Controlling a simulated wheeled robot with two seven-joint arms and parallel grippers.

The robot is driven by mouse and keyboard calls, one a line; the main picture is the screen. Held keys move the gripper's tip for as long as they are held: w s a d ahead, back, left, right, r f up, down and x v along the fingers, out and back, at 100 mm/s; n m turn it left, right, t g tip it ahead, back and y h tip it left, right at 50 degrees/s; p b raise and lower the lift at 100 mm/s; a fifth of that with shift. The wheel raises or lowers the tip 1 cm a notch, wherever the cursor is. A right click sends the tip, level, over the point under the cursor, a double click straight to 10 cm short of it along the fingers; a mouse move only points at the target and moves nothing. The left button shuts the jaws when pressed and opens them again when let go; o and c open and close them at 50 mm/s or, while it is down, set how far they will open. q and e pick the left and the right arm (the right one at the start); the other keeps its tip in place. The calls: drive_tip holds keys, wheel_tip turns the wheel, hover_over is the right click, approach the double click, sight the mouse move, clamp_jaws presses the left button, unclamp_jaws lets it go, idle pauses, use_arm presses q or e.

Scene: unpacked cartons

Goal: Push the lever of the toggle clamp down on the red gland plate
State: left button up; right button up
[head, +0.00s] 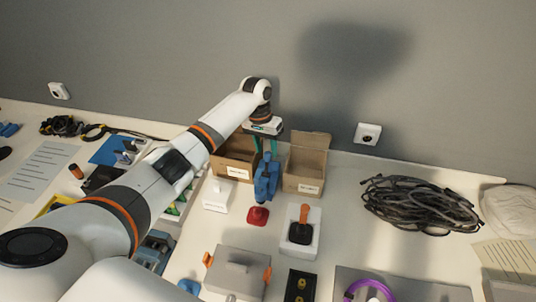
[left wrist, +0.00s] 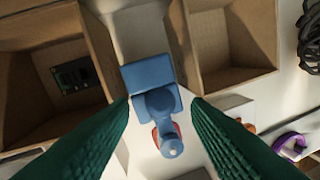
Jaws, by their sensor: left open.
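The blue toggle clamp (head: 266,178) stands upright in front of the two cartons in the head view. The red gland plate (head: 258,216) shows at its foot. In the left wrist view the clamp (left wrist: 150,82) is seen from above, with a sliver of red (left wrist: 155,136) beside its rounded end. My left gripper (head: 266,147) points down over the clamp, its green fingers apart. In the left wrist view the fingers (left wrist: 160,103) flank the clamp; whether they touch it I cannot tell. Much of the plate is hidden. My right gripper is not in view.
Two open cartons (head: 306,163) stand close behind the clamp; the left one holds a green board (left wrist: 76,76). A white tray (head: 300,245) with an orange-handled device stands to the right. A grey box (head: 236,275) is in front. A cable coil (head: 420,203) lies far right.

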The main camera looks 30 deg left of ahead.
sight(267, 152)
use_arm(q)
drive_tip(key=shift+d+f, duration=0.2)
drive_tip(key=shift+f, duration=0.85)
drive_tip(key=shift+d+f, duration=0.15)
drive_tip(key=shift+f, duration=0.9)
drive_tip(key=shift+c, duration=0.4)
clamp_jaws()
